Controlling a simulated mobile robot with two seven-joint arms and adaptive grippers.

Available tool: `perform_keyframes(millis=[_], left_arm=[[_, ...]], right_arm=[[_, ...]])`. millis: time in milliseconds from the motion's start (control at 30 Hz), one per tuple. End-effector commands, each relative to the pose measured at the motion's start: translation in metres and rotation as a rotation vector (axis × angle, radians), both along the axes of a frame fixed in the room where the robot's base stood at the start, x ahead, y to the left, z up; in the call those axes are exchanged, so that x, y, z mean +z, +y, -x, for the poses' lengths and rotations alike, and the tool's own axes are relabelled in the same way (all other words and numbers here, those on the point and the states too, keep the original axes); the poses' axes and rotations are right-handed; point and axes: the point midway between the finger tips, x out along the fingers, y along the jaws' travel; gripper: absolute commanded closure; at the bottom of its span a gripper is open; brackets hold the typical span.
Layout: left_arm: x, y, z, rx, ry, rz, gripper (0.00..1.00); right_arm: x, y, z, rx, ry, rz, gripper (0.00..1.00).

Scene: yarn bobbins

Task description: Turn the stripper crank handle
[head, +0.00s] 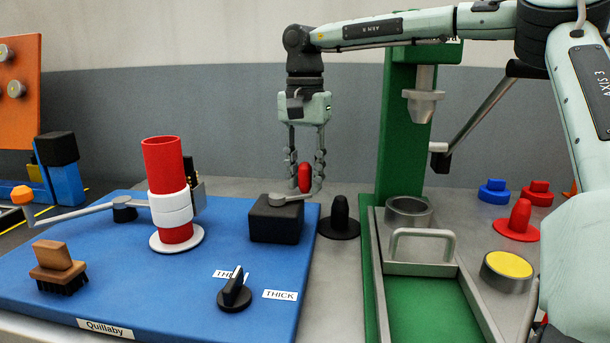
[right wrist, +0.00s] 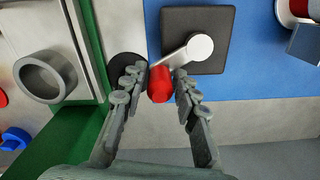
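The crank has a red upright handle (head: 304,177) on a grey arm (head: 285,198), which sits on a black box (head: 276,221) at the right edge of the blue board. My right gripper (head: 306,180) points down over the handle with its fingers apart, one on each side. In the right wrist view, the red handle (right wrist: 160,84) stands between the two fingertips, with narrow gaps seeming to show on both sides. The grey crank arm (right wrist: 174,56) and its round hub (right wrist: 200,47) also show there. My left gripper is not in view.
A red bobbin with a white band (head: 168,190) and a black selector knob (head: 234,294) stand on the blue board (head: 150,290). A black cone (head: 339,216) and green machine column (head: 398,140) stand close right of the crank. A wooden brush (head: 58,265) lies left.

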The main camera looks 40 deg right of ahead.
Motion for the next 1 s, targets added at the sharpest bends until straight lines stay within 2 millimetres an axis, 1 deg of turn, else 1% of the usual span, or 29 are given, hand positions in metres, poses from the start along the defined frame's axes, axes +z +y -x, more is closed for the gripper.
perform_keyframes(millis=[33,67,267,333,467,567,800,900,1000], left_arm=[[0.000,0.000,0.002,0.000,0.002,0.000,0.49],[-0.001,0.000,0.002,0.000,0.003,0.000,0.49],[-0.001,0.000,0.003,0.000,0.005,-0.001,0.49],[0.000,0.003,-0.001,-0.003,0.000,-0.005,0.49],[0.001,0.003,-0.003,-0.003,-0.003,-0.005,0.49],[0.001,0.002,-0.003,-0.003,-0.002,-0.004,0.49],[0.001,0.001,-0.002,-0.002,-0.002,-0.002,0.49],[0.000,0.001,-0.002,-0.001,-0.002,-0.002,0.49],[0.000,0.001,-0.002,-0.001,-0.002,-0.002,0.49]], right_arm=[[0.000,0.000,0.000,0.000,0.000,0.000,0.60],[0.000,0.000,0.000,0.000,0.000,0.000,0.57],[0.000,0.000,0.000,0.000,0.000,0.000,0.57],[0.000,0.000,0.000,0.000,0.000,0.000,0.57],[0.009,0.000,-0.001,-0.001,-0.002,0.000,0.57],[0.024,0.000,-0.001,-0.001,-0.003,0.002,0.57],[0.076,0.000,-0.001,-0.002,-0.003,0.002,0.57],[0.094,0.000,-0.001,-0.002,-0.003,0.001,0.57],[0.108,0.000,0.000,-0.001,-0.003,0.001,0.57]])
